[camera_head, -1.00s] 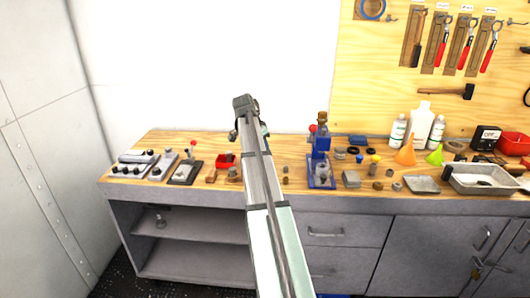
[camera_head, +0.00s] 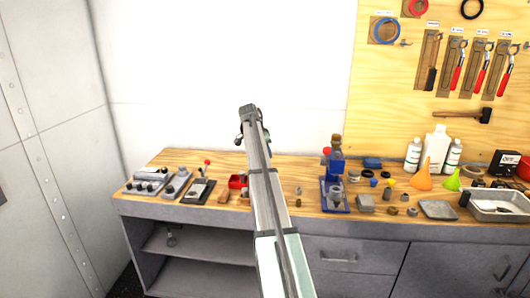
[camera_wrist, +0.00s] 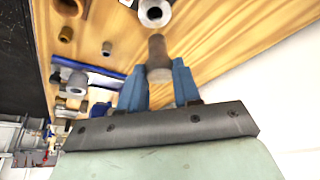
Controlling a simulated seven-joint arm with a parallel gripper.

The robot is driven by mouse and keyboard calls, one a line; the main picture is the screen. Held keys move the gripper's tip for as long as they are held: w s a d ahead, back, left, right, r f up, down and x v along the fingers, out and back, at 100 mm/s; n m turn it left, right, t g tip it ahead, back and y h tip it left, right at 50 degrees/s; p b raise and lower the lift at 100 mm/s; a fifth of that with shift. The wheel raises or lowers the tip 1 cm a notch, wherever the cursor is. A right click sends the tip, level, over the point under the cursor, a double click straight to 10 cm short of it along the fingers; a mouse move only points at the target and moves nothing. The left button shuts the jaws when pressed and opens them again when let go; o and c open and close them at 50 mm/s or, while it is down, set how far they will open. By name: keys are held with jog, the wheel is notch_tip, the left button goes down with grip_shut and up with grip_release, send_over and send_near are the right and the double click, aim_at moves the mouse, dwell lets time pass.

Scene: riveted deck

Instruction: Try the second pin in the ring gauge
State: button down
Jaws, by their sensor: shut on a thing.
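In the wrist view my gripper (camera_wrist: 158,76) has its two blue fingers shut on a brownish-grey stepped pin (camera_wrist: 157,52). The pin's narrower end points away from the hand, toward the top of the picture. A grey ring with a dark bore (camera_wrist: 154,14), which looks like the ring gauge, lies just beyond that end. The pin shows apart from it, outside the bore; the height between them is hard to tell. In the head view my arm hides the held pin, the fingers and probably the ring.
A blue press (camera_head: 336,180) stands right of my arm, with small cylinders (camera_head: 298,203) beside it. Bottles, funnels and a metal tray (camera_head: 497,207) crowd the right end of the wooden bench. A white wall rises behind.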

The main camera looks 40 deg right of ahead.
jog(key=shift+f, duration=2.65)
jog(key=shift+f, duration=0.45)
dwell(0.6)
jog(key=shift+r, duration=0.1)
jog(key=shift+r, duration=1.6)
jog(key=shift+d, duration=0.1)
